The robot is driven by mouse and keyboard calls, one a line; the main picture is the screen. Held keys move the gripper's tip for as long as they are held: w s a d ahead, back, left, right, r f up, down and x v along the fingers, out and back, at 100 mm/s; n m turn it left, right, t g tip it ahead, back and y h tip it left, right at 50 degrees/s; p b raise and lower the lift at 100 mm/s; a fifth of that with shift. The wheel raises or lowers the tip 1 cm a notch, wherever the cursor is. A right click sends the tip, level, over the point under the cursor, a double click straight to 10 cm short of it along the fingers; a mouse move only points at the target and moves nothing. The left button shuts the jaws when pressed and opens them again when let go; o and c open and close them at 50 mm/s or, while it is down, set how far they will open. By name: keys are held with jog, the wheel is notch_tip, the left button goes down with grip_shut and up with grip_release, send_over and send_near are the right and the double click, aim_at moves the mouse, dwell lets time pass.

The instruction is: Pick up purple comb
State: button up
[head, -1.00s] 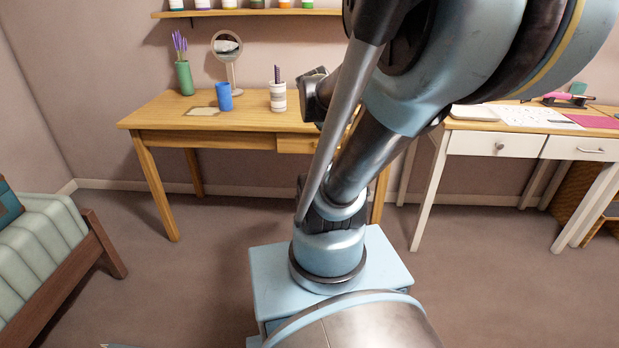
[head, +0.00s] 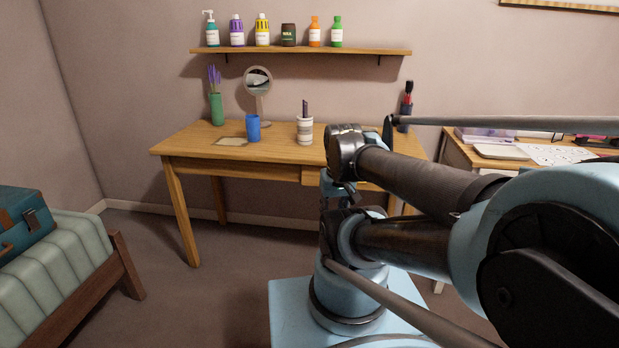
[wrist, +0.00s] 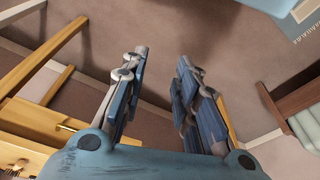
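A dark purple comb (head: 305,108) appears to stand upright in a white and grey banded cup (head: 305,131) on the wooden table, with only its upper part showing above the rim. My gripper (wrist: 160,68) is open and empty in the wrist view, its two fingers apart with bare floor behind them. In the head view my arm covers the area right of the cup, and I cannot make out the fingers there. The comb does not show in the wrist view.
The wooden table (head: 190,143) also holds a blue cup (head: 253,128), a round mirror (head: 258,82) and a green vase (head: 217,108). A shelf (head: 300,51) with several bottles hangs above. A bed (head: 65,262) stands left; a second desk (head: 458,153) stands right.

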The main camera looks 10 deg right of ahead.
jog(key=w+a+r+n+t+y, duration=0.4)
jog(key=w+a, duration=0.3)
jog(key=w, duration=0.5)
jog(key=t+y, duration=0.2)
jog(key=t, duration=0.9)
send_near(305, 103)
jog(key=shift+m, duration=0.3)
jog(key=x, duration=0.4)
jog(key=shift+w+a, duration=0.15)
jog(key=shift+w, duration=0.15)
jog(key=shift+x, duration=3.15)
jog(key=shift+d+f, duration=0.1)
jog(key=shift+d, duration=0.15)
grip_shut()
